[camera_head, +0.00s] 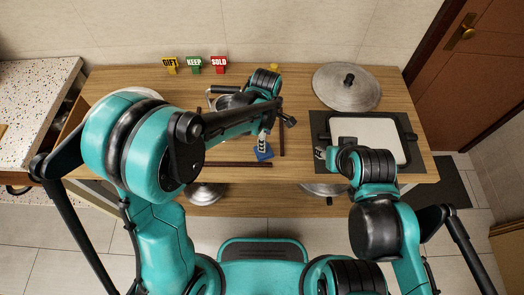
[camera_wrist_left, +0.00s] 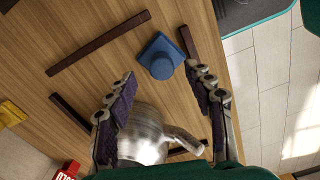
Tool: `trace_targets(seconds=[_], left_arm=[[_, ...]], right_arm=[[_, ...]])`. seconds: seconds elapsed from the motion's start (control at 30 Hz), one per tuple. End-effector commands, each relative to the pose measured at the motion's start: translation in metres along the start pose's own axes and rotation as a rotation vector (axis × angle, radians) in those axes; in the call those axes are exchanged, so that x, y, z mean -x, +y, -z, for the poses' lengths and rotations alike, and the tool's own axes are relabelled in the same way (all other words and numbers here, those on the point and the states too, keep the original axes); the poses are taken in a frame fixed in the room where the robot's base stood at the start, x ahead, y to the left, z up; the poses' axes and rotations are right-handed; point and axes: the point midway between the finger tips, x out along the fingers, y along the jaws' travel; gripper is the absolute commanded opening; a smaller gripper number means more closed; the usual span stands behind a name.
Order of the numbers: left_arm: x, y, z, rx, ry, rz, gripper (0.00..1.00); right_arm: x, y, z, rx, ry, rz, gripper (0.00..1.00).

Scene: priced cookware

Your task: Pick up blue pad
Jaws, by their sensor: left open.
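The blue pad (camera_head: 263,153) lies on the wooden table near its front edge, just beyond my left fingertips. In the left wrist view the blue pad (camera_wrist_left: 146,47) is a square base with a round knob on top. My left gripper (camera_head: 265,137) is open and empty. In the left wrist view its fingers (camera_wrist_left: 163,78) point toward the pad, with the pad in front of the gap between them. My right gripper (camera_head: 323,153) is at the left edge of the white tray (camera_head: 372,124); whether it is open or shut is unclear.
Dark brown strips (camera_wrist_left: 98,44) lie around the pad. A shiny metal pot (camera_wrist_left: 146,132) stands beneath the left gripper. Yellow GIFT (camera_head: 171,65), green KEEP (camera_head: 193,65) and red SOLD (camera_head: 219,64) signs stand at the back. A round lid (camera_head: 330,88) lies at back right.

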Motion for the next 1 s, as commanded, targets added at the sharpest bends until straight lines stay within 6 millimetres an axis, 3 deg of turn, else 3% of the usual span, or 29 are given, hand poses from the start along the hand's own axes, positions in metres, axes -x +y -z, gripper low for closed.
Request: trace_targets(seconds=[0.33,0.6,0.8,1.0], left_arm=[[-0.048,-0.001,0.003,-0.001,0.0,-0.001,0.53],[-0.051,-0.002,0.004,-0.001,0.0,-0.001,0.53],[-0.051,-0.002,0.004,-0.001,0.0,-0.001,0.0],[-0.051,-0.002,0.004,-0.001,0.0,-0.001,0.0]], right_arm=[[-0.02,0.0,-0.014,0.0,0.0,0.0,0.4],[-0.019,0.0,-0.014,0.0,0.0,0.0,0.4],[-0.019,0.0,-0.014,0.0,0.0,0.0,0.4],[-0.02,0.0,-0.014,0.0,0.0,0.0,0.4]])
